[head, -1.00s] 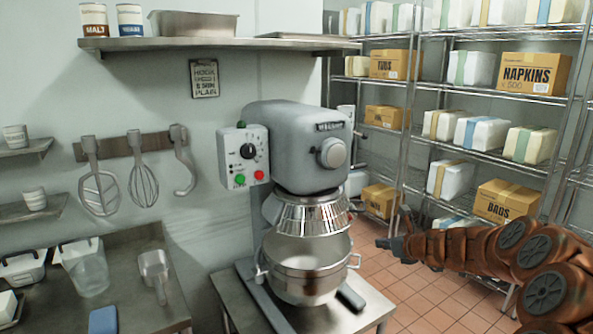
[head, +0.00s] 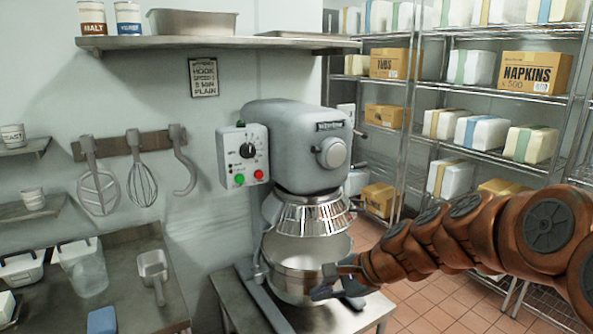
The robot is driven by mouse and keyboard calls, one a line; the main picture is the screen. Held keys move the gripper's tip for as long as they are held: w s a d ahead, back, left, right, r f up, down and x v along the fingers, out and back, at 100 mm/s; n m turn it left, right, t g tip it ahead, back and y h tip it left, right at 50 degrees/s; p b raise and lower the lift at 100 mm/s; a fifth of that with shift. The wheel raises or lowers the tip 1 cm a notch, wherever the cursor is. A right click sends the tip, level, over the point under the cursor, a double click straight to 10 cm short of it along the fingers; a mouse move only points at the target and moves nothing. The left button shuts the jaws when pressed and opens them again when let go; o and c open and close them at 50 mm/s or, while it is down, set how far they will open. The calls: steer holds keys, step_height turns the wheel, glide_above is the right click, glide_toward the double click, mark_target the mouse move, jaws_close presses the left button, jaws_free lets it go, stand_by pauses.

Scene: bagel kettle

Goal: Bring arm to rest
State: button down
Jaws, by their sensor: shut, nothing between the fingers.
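My gripper (head: 322,284) is at the left end of my copper-brown arm, which reaches in from the right edge. It shows in front of the steel bowl (head: 290,270) of the grey stand mixer (head: 300,140) and hides the bowl's lower right part. The fingers look closed and hold nothing. I cannot tell whether the gripper touches the bowl or is nearer to the camera. The mixer stands on a steel table (head: 235,315).
A steel counter (head: 180,295) with a metal scoop (head: 153,270), a clear container (head: 85,272) and a blue block (head: 102,320) is at left. A wire rack (head: 480,178) with boxes stands behind my arm. Tiled floor (head: 440,310) is clear below it.

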steer(key=s+d+f+n+g+h, duration=0.2)
steer(key=s+d+n, duration=0.2)
steer(key=s, duration=0.6)
steer(key=s+d+f+n+g+h, duration=0.2)
steer(key=s+d+n+h, duration=0.1)
steer(key=s, duration=0.8)
steer(key=s+d+f+n+g+h, duration=0.1)
steer(key=s+d+n, duration=0.4)
steer(key=s, duration=0.5)
steer(key=shift+s+d+f+n+g+h, duration=0.2)
steer(key=shift+d+f+n+g+h, duration=0.25)
steer(key=shift+h, duration=0.55)
